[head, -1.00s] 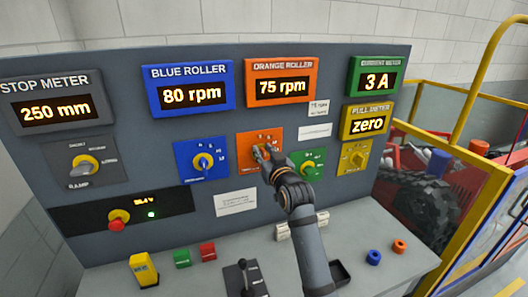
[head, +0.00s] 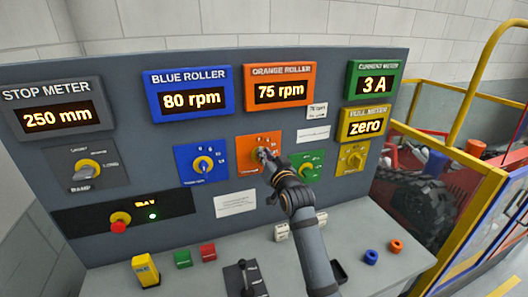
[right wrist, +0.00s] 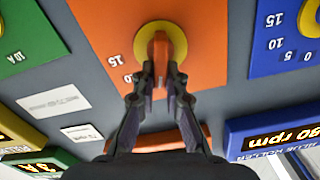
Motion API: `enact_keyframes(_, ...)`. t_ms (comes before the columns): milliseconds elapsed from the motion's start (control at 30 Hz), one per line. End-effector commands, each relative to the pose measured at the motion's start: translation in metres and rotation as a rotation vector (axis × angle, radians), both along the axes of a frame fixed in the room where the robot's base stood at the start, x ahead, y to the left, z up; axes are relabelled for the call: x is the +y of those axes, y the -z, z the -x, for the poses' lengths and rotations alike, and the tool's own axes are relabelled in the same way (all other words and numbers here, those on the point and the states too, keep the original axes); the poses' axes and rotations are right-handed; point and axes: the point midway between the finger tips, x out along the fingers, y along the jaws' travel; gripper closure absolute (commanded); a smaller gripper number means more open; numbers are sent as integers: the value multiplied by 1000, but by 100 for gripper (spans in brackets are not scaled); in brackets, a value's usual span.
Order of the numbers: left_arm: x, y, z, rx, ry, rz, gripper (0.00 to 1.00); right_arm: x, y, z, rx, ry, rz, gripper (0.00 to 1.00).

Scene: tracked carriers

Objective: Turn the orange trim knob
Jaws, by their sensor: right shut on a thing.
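The orange trim knob sits on the orange plate (head: 246,147) below the orange roller meter (head: 280,88), which reads 75 rpm. In the right wrist view the orange knob (right wrist: 160,46) stands out from a yellow ring, and the orange plate (right wrist: 205,60) is behind it. My right gripper (head: 265,157) is at the knob. In the right wrist view its fingertips (right wrist: 160,76) are closed on the knob's near end. In the head view the gripper hides most of the knob. My left gripper is not in view.
A blue dial plate (head: 190,155) is left of the orange one; a green dial plate (head: 318,160) is close right, partly behind my arm. A yellow dial (head: 352,158) is farther right. A red button (head: 118,227) is lower left. Small coloured blocks and a black lever (head: 243,282) are on the desk.

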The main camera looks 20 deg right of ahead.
Motion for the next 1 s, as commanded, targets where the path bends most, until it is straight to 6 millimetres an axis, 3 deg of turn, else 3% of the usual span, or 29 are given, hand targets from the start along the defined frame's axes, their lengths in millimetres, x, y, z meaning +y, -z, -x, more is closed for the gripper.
enact_keyframes(400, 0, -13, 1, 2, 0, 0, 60, -4, 0, 0, 5, -1, -196, 100)
enact_keyframes(933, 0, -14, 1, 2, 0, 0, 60, -5, 1, 0, 5, 0, -226, 100)
enact_keyframes(967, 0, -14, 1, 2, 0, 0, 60, -5, 1, 0, 5, 0, -226, 88)
enact_keyframes(1000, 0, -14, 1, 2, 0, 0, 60, -5, 1, 0, 5, 0, -226, 82)
